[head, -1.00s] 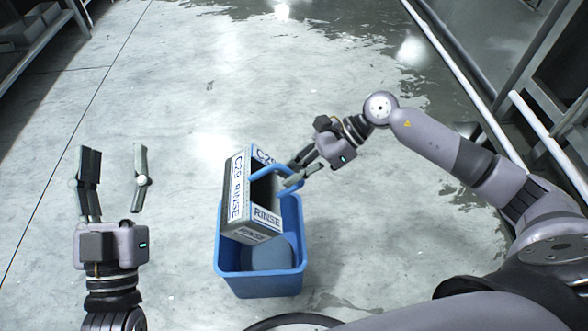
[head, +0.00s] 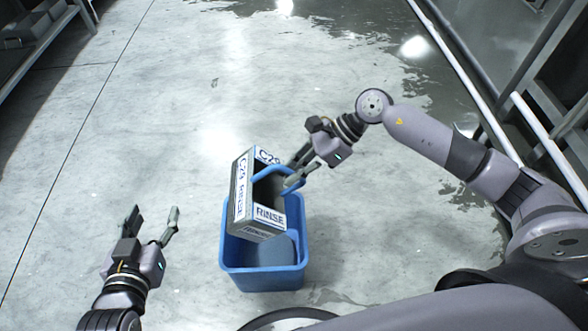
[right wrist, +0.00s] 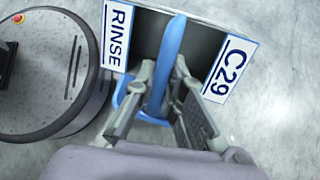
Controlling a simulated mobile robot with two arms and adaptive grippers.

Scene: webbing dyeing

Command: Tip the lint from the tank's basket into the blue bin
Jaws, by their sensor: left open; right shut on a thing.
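The tank's basket (head: 244,212) is a grey box with white labels reading "C29" and "RINSE" and a blue handle (head: 262,176). It is tilted over the blue bin (head: 262,279), which stands on the floor. My right gripper (head: 291,175) is shut on the basket's handle; the right wrist view shows the handle (right wrist: 168,62) between the fingers (right wrist: 160,100). The basket's inside looks dark, and I cannot see any lint in it. The bin's bottom is partly hidden by the basket. My left gripper (head: 153,222) is open and empty, left of the bin.
White rails (head: 480,105) run along the right side, with a wet patch (head: 345,30) on the floor near them. A shelf (head: 40,45) stands at the upper left. The concrete floor (head: 130,120) around the bin is clear.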

